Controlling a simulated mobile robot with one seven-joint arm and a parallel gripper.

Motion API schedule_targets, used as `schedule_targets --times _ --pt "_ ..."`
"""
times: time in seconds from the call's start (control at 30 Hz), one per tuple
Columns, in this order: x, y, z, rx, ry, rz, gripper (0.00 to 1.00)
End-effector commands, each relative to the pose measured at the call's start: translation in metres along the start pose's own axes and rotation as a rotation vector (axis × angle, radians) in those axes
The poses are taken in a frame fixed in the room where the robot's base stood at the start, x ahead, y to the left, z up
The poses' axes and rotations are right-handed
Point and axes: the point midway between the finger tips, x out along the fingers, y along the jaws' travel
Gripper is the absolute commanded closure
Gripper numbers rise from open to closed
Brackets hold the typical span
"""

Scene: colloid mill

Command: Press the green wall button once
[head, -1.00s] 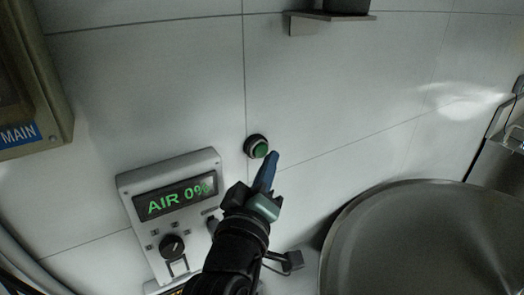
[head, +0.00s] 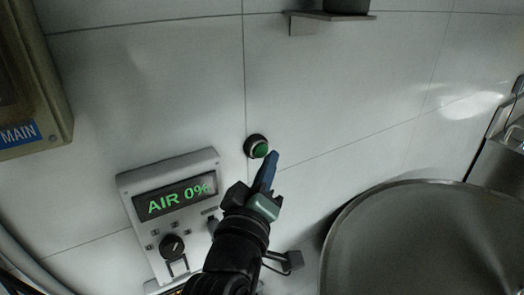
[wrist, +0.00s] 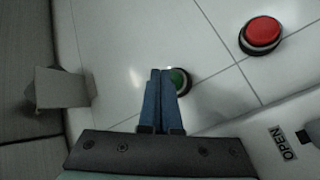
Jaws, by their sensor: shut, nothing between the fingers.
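The green wall button (head: 259,149) sits in a dark round collar on the tiled wall, in the middle of the head view. In the wrist view the green button (wrist: 181,80) shows just behind and to the right of the fingertips, partly hidden by them. My gripper (head: 272,156) has its blue fingers shut together and empty. In the head view its tips lie just right of and slightly below the button's face. In the wrist view my gripper (wrist: 161,72) points toward the wall. I cannot tell whether the tips touch the button.
A red button (wrist: 263,32) is on the wall in the wrist view. A grey panel reading "AIR 0%" (head: 172,215) is at the lower left. A box marked "MAIN" (head: 40,120) is at the left. A large metal vessel (head: 345,225) stands at the lower right. A shelf (head: 330,18) juts out above.

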Motion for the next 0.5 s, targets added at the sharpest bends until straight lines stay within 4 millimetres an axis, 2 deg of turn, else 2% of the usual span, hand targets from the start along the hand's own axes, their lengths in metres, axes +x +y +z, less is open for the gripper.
schedule_targets --times 0.5 --pt "0.0055 -0.0043 -0.0044 0.0 0.0 -0.001 1.0"
